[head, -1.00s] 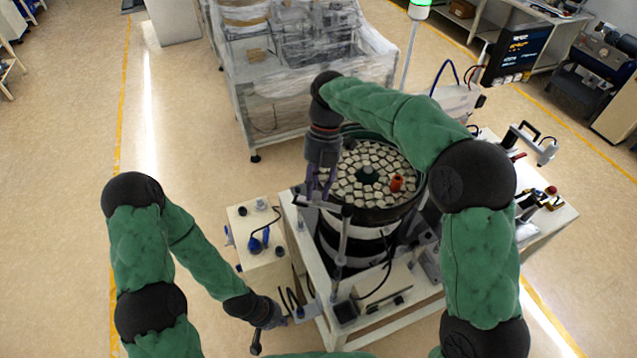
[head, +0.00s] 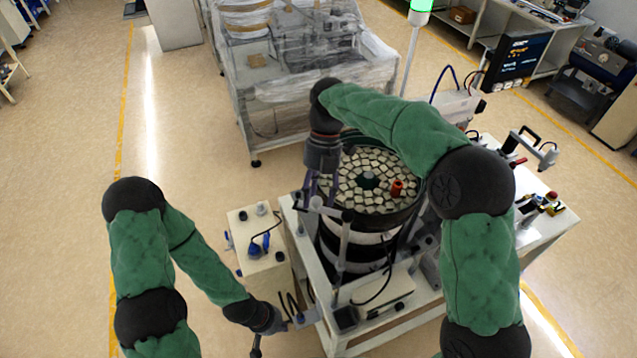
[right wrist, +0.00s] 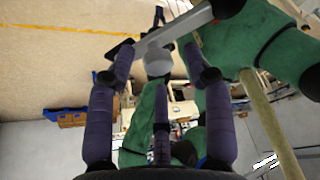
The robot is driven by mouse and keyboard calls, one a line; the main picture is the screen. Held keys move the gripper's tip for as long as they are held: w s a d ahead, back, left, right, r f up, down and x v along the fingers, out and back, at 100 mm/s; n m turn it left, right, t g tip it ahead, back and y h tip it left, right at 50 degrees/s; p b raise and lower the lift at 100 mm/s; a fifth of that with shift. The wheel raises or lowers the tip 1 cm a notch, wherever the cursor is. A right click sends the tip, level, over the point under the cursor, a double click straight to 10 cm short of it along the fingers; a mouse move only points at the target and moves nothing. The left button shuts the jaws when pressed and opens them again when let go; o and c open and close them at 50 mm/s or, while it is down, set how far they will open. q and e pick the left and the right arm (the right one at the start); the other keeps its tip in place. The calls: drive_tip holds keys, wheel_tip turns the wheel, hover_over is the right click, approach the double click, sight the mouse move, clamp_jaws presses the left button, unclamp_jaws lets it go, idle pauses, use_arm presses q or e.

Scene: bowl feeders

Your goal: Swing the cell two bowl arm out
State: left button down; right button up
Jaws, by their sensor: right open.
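The bowl feeder (head: 347,246), a dark round bowl on a striped drum, is full of pale pieces with one red part on top. A thin bar, which looks like the bowl arm (head: 333,211), crosses the bowl's near left side on an upright post. My right gripper (head: 312,197) is at the bar's left end. In the right wrist view a grey bar (right wrist: 182,31) with a round grey end passes between the open purple fingers of my right gripper (right wrist: 160,75); contact cannot be told. My left gripper (head: 276,323) is low, beside the feeder table's front left corner; its fingers are unclear.
A cream control box (head: 258,247) with blue fittings stands left of the feeder table. A wrapped machine (head: 300,88) stands behind. A side table (head: 552,222) with small fixtures is at the right. The floor at the left is clear.

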drive_tip(key=v, duration=1.1)
drive_tip(key=shift+r, duration=0.35)
